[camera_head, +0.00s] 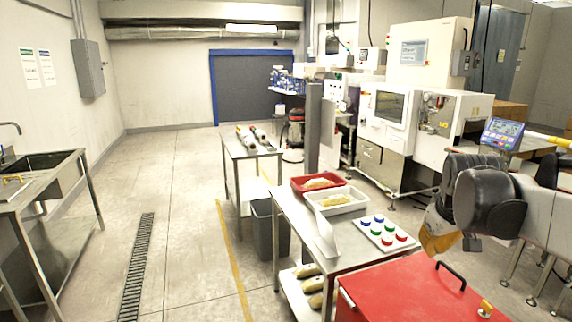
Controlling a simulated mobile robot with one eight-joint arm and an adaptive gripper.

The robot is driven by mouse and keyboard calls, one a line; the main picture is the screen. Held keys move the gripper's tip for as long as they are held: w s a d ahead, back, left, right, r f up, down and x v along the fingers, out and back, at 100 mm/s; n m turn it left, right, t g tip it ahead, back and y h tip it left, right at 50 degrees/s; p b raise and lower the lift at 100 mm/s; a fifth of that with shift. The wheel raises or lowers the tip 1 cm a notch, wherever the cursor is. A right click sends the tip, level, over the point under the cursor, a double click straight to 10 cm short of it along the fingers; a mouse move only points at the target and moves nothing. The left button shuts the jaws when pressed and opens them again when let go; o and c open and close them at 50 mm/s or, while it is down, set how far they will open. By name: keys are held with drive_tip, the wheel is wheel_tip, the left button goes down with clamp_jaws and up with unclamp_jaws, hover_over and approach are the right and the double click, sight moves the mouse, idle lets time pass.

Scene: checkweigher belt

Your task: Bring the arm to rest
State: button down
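My arm reaches in from the right edge, with a dark, bulky joint above the red cabinet. My gripper (441,238) is at the arm's left end, pointing down, where an orange and grey part shows. It is beyond the red cabinet's back edge and right of the steel table. The fingers are small and partly hidden by the arm, so I cannot tell whether they are open or shut, or whether the orange part is theirs.
The red cabinet (400,292) with a black handle stands in front. The steel table (349,253) holds a red tray (297,188), a white tray (362,205) and a coloured-button board (388,233). Checkweigher machinery (384,124) is behind. A grey bin (262,228) stands left; floor further left is clear.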

drive_tip(key=s+a+f+t+y, duration=0.1)
drive_tip(key=s+a+f, duration=0.3)
drive_tip(key=s+a, duration=0.4)
drive_tip(key=s+a+f+m+t+y+b, duration=0.1)
drive_tip(key=s+a+f, duration=0.3)
drive_tip(key=s+a, duration=0.4)
drive_tip(key=s, duration=0.3)
drive_tip(key=shift+s+a+f+m, duration=0.2)
drive_tip(key=shift+s+a+m, duration=0.1)
drive_tip(key=shift+a, duration=0.1)
idle(0.5)
